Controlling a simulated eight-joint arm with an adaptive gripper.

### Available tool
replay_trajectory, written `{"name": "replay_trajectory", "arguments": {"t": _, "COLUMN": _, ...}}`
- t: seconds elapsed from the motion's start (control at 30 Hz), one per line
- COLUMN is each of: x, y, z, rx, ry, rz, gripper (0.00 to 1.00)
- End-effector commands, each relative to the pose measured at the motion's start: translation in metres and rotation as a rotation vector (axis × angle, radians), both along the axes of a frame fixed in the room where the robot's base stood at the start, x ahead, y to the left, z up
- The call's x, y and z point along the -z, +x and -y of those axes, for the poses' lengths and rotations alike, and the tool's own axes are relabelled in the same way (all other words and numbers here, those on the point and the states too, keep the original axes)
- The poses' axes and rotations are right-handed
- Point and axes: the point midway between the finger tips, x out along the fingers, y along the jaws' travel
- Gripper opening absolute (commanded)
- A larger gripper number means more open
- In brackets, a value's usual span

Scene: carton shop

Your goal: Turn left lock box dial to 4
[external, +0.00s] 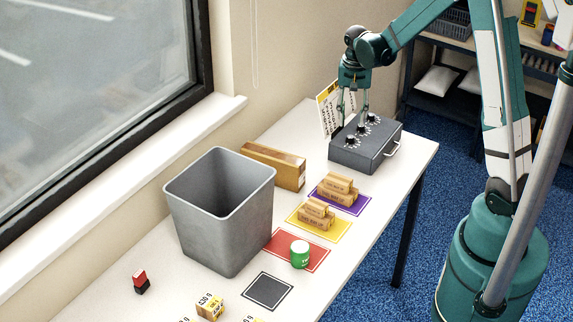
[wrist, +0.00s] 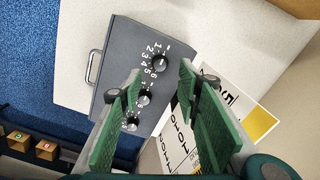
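The grey lock box (external: 368,158) stands at the far end of the white table, with a silver handle on its side and three black dials on top. In the wrist view the box (wrist: 125,45) shows a top dial (wrist: 158,62), a middle dial (wrist: 143,97) and a bottom dial (wrist: 131,123), with white numbers beside them. The dial settings are too small to read surely. My gripper (wrist: 158,74) points down over the box, open and empty, its green fingers either side of the dial row. I cannot tell whether a finger touches a dial.
A printed card (external: 328,108) with a yellow band stands behind the box. A grey bin (external: 215,225) and a long brown carton (external: 285,170) stand to the left.

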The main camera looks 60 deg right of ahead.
Motion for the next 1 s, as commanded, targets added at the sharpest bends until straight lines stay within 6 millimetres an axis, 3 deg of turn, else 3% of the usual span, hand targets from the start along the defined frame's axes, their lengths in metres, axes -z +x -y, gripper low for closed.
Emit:
{"name": "replay_trajectory", "arguments": {"t": 0.7, "x": 0.062, "y": 0.001, "z": 0.000, "rx": 0.000, "ry": 0.000, "rz": 0.000, "gripper": 0.33}}
{"name": "replay_trajectory", "arguments": {"t": 1.0, "x": 0.074, "y": 0.000, "z": 0.000, "rx": 0.000, "ry": 0.000, "rz": 0.000, "gripper": 0.33}}
